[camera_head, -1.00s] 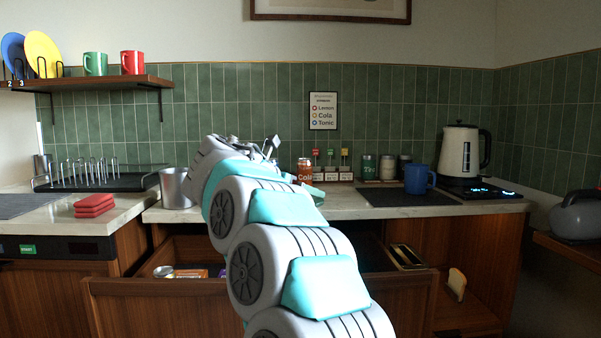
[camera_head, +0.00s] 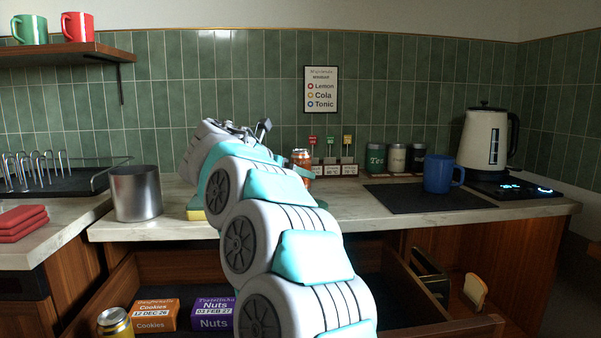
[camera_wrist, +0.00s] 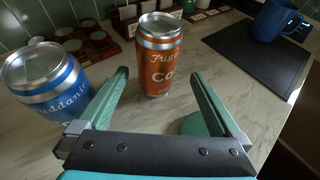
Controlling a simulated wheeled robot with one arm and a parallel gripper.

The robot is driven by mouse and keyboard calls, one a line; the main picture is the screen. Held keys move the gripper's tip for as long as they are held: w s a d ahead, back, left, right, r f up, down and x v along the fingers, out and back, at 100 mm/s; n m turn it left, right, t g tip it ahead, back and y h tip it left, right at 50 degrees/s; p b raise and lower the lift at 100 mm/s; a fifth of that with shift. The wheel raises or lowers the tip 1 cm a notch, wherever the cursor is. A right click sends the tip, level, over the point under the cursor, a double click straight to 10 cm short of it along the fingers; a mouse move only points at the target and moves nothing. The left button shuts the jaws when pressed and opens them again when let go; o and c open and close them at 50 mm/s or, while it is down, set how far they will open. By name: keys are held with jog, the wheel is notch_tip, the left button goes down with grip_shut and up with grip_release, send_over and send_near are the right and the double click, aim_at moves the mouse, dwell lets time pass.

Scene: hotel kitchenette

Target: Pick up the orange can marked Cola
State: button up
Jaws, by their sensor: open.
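The orange can (camera_wrist: 160,62) stands upright on the counter in the wrist view, with part of the word Cola showing on its side. In the head view the can (camera_head: 301,160) is partly hidden behind my arm. My gripper (camera_wrist: 158,95) is open, with its two green fingers apart. The can is ahead of the fingertips, roughly centred in the gap, and nothing is held. In the head view my arm hides most of the gripper (camera_head: 262,130). A blue can (camera_wrist: 45,85) stands to the left of the left finger in the wrist view.
A metal pot (camera_head: 136,194) stands left of my arm. A blue mug (camera_head: 438,174) sits on a dark mat (camera_head: 405,199) to the right, near the kettle (camera_head: 484,140). Below the counter, an open drawer holds cookies (camera_head: 156,314), nuts (camera_head: 212,313) and a yellow can (camera_head: 114,323).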

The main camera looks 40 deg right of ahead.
jog(key=x, duration=0.5)
jog(key=shift+w+r, duration=0.15)
jog(key=shift+w, duration=0.1)
jog(key=shift+a, duration=0.1)
grip_shut()
dwell(0.4)
